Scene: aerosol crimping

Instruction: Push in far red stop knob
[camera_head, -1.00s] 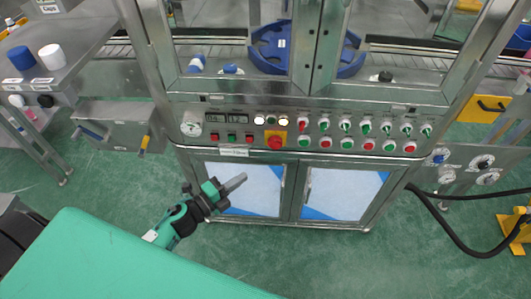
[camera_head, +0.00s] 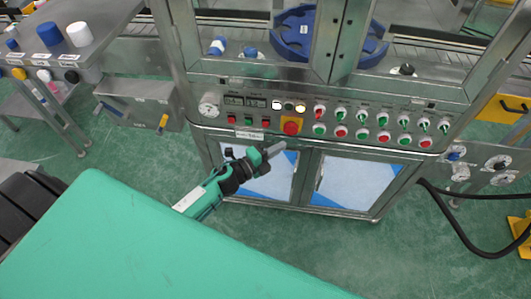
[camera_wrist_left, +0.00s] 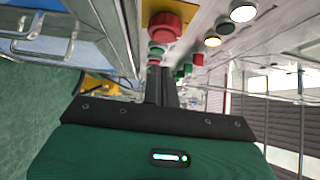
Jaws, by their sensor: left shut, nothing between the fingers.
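The large red stop knob (camera_head: 290,127) sits on a yellow square plate on the machine's steel control panel (camera_head: 345,152). In the left wrist view the same red knob (camera_wrist_left: 165,26) shows large at the top, above the fingers. My left gripper (camera_head: 279,149) is shut and empty, its grey fingertips just below and slightly left of the knob in the head view. In the left wrist view its dark fingers (camera_wrist_left: 162,78) are together, and I see no contact with the knob. My right gripper is not in view.
Small red and green buttons (camera_head: 248,121) lie left of the knob, and lit white buttons (camera_head: 288,105) above it. Rows of red and green switches (camera_head: 380,130) run to the right. Cabinet doors (camera_head: 350,183) are below. A side table with caps (camera_head: 79,33) stands at left.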

